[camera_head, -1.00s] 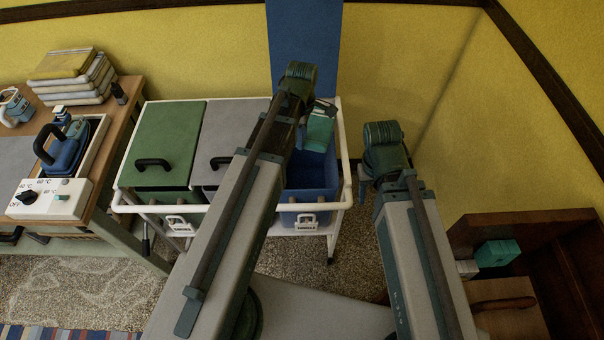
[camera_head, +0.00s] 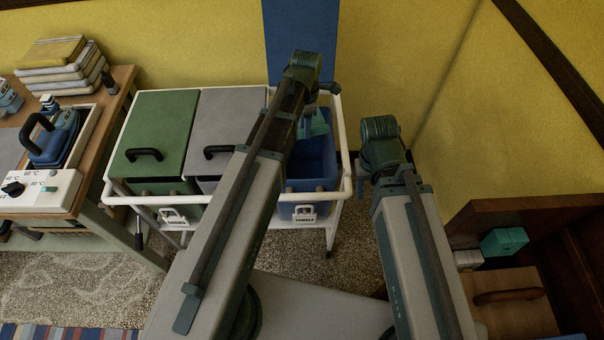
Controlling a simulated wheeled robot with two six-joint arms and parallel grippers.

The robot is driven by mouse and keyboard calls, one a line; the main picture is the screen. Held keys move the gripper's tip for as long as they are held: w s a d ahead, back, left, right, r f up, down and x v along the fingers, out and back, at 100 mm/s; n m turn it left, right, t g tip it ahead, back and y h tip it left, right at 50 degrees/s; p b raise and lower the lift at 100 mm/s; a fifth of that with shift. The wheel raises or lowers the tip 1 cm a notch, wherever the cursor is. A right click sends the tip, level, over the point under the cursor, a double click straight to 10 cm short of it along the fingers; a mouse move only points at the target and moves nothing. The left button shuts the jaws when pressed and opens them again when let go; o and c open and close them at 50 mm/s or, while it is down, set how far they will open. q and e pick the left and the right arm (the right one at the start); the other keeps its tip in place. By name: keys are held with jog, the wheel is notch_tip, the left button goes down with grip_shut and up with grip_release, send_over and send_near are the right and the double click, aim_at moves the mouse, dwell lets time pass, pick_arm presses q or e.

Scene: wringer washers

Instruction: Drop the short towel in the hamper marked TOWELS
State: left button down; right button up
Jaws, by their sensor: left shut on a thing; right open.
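The short teal towel (camera_head: 314,122) hangs from my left gripper (camera_head: 318,107), over the open blue hamper (camera_head: 312,172) at the right end of the cart. The jaws are shut on it, though my arm hides part of the grip. The towel's lower end is at or inside the hamper's mouth; I cannot tell how deep. The hamper's front tag (camera_head: 304,214) reads TOWELS. My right gripper (camera_head: 361,170) is open and empty, just right of the cart; its fingers are small in view.
A green lid (camera_head: 160,125) and a grey lid (camera_head: 222,125) cover the neighbouring hampers in the white cart frame (camera_head: 345,180). A brown wooden unit (camera_head: 515,270) with a teal block stands right.

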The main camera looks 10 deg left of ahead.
pick_arm(q)
jog(key=shift+f+b, duration=1.9)
jog(key=shift+f, duration=0.35)
jog(key=shift+c, duration=2.2)
grip_release()
jog(key=shift+r, duration=0.1)
notch_tip(320, 180, up, 14)
jog(key=p, duration=1.4)
jog(key=shift+f, duration=0.2)
